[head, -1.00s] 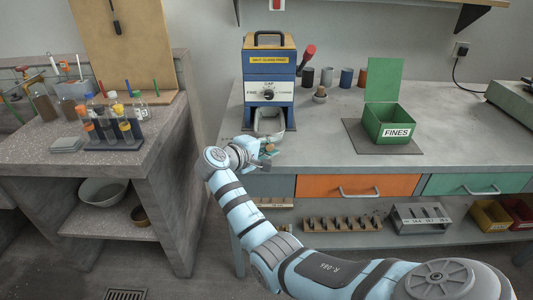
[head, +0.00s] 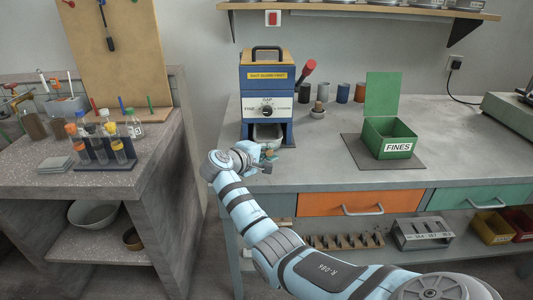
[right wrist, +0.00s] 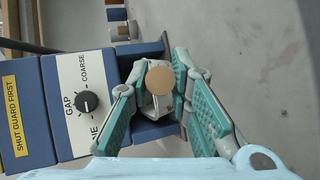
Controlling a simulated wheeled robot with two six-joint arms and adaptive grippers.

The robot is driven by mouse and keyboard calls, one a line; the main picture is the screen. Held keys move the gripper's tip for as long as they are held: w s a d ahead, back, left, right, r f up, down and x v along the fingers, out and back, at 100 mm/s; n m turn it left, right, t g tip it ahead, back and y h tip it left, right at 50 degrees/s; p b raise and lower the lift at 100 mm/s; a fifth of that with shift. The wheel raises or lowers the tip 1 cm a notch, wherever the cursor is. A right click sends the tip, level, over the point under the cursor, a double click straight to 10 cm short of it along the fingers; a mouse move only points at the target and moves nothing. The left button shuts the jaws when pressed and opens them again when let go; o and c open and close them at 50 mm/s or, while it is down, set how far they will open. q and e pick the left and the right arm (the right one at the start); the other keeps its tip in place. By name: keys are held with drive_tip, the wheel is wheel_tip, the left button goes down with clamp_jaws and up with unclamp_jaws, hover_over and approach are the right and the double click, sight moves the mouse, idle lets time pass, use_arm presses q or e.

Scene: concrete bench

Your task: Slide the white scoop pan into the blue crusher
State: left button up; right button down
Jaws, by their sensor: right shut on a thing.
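The blue crusher (head: 267,88) stands on the bench with its gap dial facing forward; it also fills the left of the right wrist view (right wrist: 28,112). The white scoop pan (head: 267,132) sits level in the crusher's lower opening, between the blue side walls. My right gripper (head: 266,159) is in front of the opening. In the right wrist view its teal-padded fingers (right wrist: 160,78) are shut around the pan's handle, whose round tan end (right wrist: 160,80) faces the camera. The pan's far end is hidden inside the crusher. My left gripper is not in view.
The red-knobbed lever (head: 309,67) sticks out at the crusher's right.

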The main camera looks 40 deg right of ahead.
drive_tip(key=c, duration=1.4)
unclamp_jaws()
drive_tip(key=v, duration=1.2)
drive_tip(key=shift+s, duration=0.1)
